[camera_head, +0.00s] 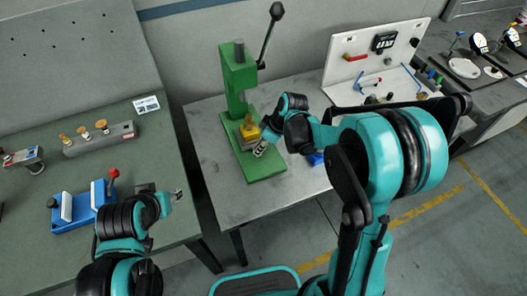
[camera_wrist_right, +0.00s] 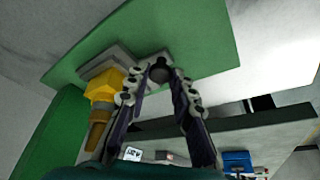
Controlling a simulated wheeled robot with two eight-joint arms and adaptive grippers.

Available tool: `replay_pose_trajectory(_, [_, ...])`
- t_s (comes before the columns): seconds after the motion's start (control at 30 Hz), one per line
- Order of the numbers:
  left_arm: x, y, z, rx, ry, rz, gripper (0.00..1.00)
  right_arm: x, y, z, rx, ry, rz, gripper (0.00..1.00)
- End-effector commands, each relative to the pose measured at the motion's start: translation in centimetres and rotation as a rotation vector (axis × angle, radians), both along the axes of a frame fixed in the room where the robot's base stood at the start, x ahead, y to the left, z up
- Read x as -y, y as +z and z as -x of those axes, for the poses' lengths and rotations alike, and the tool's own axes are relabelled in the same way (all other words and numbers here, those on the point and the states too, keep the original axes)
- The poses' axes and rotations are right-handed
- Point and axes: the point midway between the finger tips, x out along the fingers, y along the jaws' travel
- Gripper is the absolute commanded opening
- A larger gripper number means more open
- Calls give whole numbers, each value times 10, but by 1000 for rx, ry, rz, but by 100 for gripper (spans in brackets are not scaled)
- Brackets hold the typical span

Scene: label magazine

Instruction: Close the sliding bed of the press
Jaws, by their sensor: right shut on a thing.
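The green press (camera_head: 238,75) stands on the grey table, with its green base plate (camera_head: 266,170) reaching toward me. A small grey bed (camera_head: 247,146) carrying a yellow part (camera_head: 250,131) sits on the base below the press head. My right gripper (camera_head: 261,148) is at the bed's near right side. In the right wrist view its fingertips (camera_wrist_right: 161,76) close around a small dark round knob (camera_wrist_right: 159,68) beside the grey bed plate (camera_wrist_right: 113,62). The yellow part (camera_wrist_right: 104,86) is left of the fingers. My left gripper (camera_head: 178,195) is empty, far from the press; its finger gap is too small to judge.
The press lever (camera_head: 269,38) rises at the back with a black knob. A blue vise (camera_head: 82,207) and a grey block with brass knobs (camera_head: 100,137) are on the left bench. A white panel station (camera_head: 375,50) stands at the right. The table's front left is clear.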

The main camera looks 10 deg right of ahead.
Motion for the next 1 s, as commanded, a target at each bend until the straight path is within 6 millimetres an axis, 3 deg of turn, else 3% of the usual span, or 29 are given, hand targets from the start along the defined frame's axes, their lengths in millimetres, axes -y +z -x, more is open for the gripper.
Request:
replay_pose_trajectory(0.07, [0, -1, 0, 0, 0, 0, 42, -2, 0, -10, 3, -1, -1, 0])
replay_pose_trajectory(0.3, [0, -1, 0, 0, 0, 0, 42, -2, 0, -9, 1, 0, 0, 0])
replay_pose_trajectory(0.33, [0, -1, 0, 0, 0, 0, 42, -2, 0, -9, 1, 0, 0, 28])
replay_pose_trajectory(0.4, [0, -1, 0, 0, 0, 0, 42, -2, 0, -9, 1, 0, 0, 44])
replay_pose_trajectory(0.77, [0, -1, 0, 0, 0, 0, 42, -1, 4, -9, 1, -1, -1, 44])
replay_pose_trajectory(1.0, [0, 0, 0, 0, 0, 0, 42, 13, 41, 0, 1, -3, 0, 44])
